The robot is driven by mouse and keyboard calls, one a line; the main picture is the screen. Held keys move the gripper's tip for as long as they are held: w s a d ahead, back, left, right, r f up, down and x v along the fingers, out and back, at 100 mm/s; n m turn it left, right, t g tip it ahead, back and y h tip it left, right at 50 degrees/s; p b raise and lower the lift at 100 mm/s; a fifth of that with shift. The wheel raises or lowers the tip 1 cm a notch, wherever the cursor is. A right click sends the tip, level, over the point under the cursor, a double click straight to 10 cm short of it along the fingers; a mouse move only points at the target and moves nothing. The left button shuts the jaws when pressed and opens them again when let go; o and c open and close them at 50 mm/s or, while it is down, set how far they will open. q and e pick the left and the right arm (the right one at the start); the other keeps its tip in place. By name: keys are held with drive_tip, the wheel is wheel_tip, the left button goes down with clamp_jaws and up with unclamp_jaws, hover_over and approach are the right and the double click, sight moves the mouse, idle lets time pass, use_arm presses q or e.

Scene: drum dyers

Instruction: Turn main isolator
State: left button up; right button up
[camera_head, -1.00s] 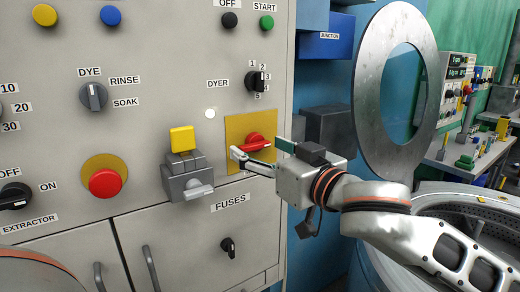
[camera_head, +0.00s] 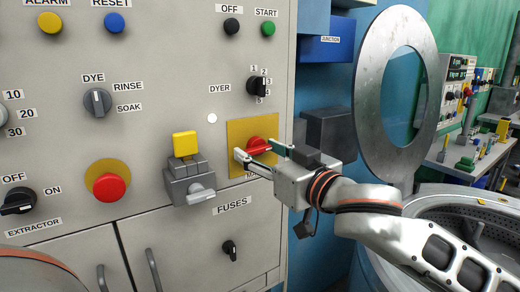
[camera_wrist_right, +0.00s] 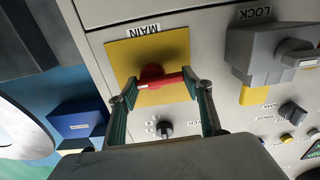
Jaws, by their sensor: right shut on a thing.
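The main isolator is a red handle (camera_head: 257,145) on a yellow plate (camera_head: 236,128) at the lower right of the grey panel. My right gripper (camera_head: 261,153) reaches it from the right. In the right wrist view the red handle (camera_wrist_right: 158,77) lies across between the two fingers of the gripper (camera_wrist_right: 160,88), one at each end, and the gripper is shut on it. The plate (camera_wrist_right: 120,55) shows behind, with the label MAIN (camera_wrist_right: 143,29) beside it. In the head view the fingers and gripper body partly hide the handle and label. My left gripper is not in view.
A grey lock block with a yellow top (camera_head: 186,144) juts out just left of the plate. The black DYER selector (camera_head: 257,86) is above, the FUSES knob (camera_head: 230,249) below. A red button (camera_head: 109,187) is further left. A round metal ring (camera_head: 366,100) stands to the right.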

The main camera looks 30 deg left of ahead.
drive_tip(key=n+p, duration=0.4)
drive_tip(key=p, duration=0.2)
drive_tip(key=shift+f+n+p, duration=0.2)
drive_tip(key=shift+n+p, duration=0.5)
drive_tip(key=shift+n, duration=0.7)
drive_tip(key=shift+w+f+n+p, duration=0.15)
drive_tip(key=shift+n+p, duration=0.4)
drive_tip(key=shift+n, duration=0.25)
drive_tip(key=shift+d+f+n, duration=0.1)
drive_tip(key=shift+n, duration=0.5)
drive_tip(key=n, duration=0.4)
drive_tip(key=shift+w+f, duration=0.15)
drive_tip(key=shift+w, duration=0.05)
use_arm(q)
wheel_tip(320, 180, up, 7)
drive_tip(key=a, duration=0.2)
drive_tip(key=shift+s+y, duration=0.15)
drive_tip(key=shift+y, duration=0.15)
use_arm(e)
drive_tip(key=shift+w+d+n, duration=0.1)
drive_tip(key=shift+n, duration=1.7)
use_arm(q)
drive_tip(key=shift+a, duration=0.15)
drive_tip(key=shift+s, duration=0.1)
use_arm(e)
drive_tip(key=shift+n, duration=0.3)
